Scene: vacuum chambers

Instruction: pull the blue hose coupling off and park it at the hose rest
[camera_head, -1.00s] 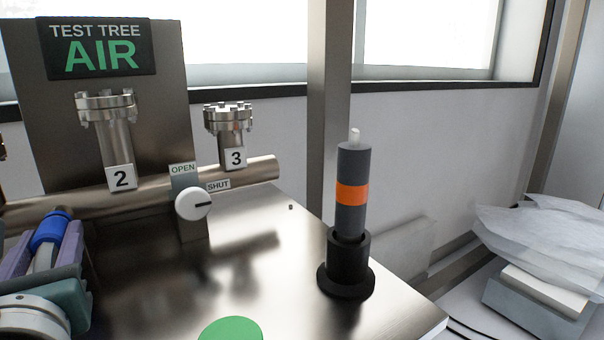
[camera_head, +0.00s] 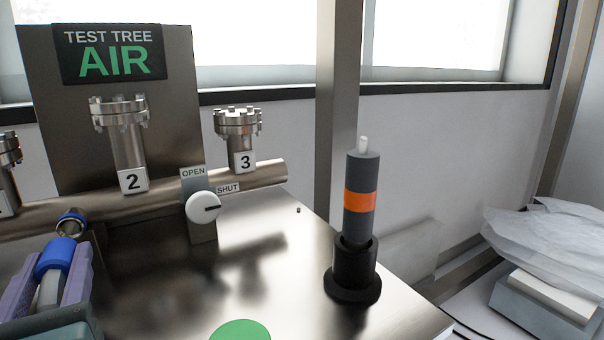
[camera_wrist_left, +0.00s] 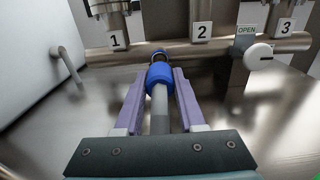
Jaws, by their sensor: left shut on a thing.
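The blue hose coupling (camera_head: 56,254) is at the lower left of the head view, on the end of a grey hose. My left gripper (camera_head: 62,262), with purple fingers, is shut on it. The wrist view shows the coupling (camera_wrist_left: 160,74) between the two fingers, with the hose (camera_wrist_left: 160,108) running back toward the palm. Just beyond it is the open metal end of a short pipe stub (camera_head: 72,221). In the head view a small gap shows between coupling and stub. I cannot identify the hose rest. My right gripper is not in view.
The manifold pipe (camera_head: 110,204) carries flanged ports 2 and 3 and a white knob (camera_head: 203,208) with OPEN and SHUT labels. A grey cylinder with an orange band (camera_head: 360,202) stands in a black holder (camera_head: 353,275). A green disc (camera_head: 240,331) lies on the bare metal top.

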